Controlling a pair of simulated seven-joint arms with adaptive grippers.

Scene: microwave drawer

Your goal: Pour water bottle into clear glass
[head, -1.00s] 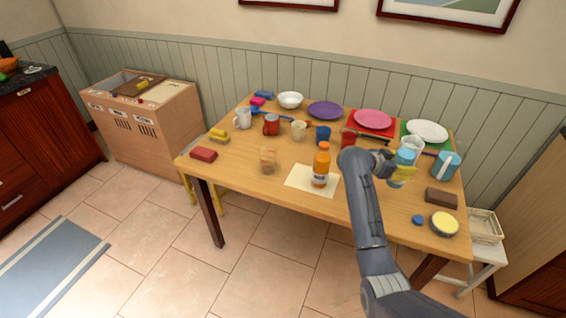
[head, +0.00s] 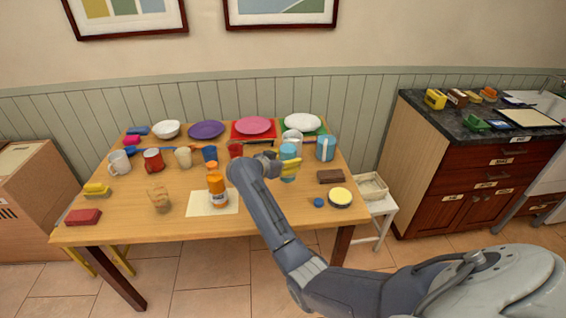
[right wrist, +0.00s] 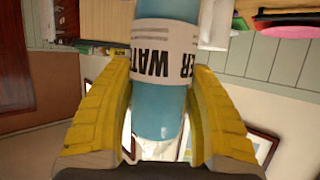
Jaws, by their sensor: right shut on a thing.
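The water bottle (head: 288,150), light blue with a white label, is upright at the right part of the wooden table. My right gripper (head: 290,166) has its yellow fingers shut on it. In the right wrist view the bottle (right wrist: 160,118) lies between both fingers of this gripper (right wrist: 160,125), and its label lettering shows. I cannot tell whether its base touches the table. The clear glass (head: 159,200) stands at the front left of the table, left of the orange bottle and apart from the gripper. My left gripper is out of view.
An orange bottle (head: 216,188) stands on a pale sheet (head: 198,206) between the glass and my right arm. A clear pitcher (head: 292,138) and a blue pitcher (head: 325,148) are close by the water bottle. Mugs and cups stand behind the glass.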

